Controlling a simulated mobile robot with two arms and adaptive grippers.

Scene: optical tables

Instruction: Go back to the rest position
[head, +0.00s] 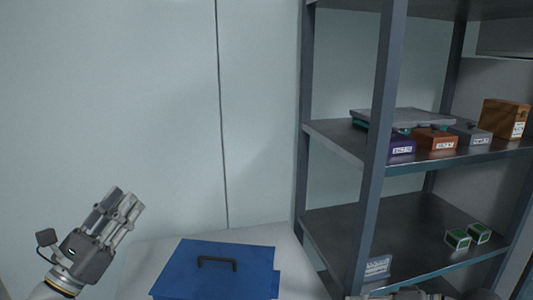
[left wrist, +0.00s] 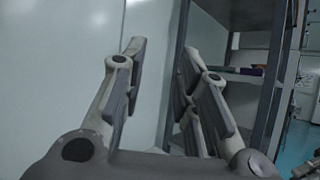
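My left gripper (head: 125,197) is raised at the lower left of the head view, in front of the pale wall and left of the blue box. In the left wrist view, the two fingers of this gripper (left wrist: 162,62) stand apart with nothing between them. Part of my right arm (head: 425,294) shows at the bottom edge of the head view, in front of the shelf. Its fingers cannot be made out.
A blue box (head: 215,262) with a dark handle sits on a white surface (head: 140,262). The wall area between is clear.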

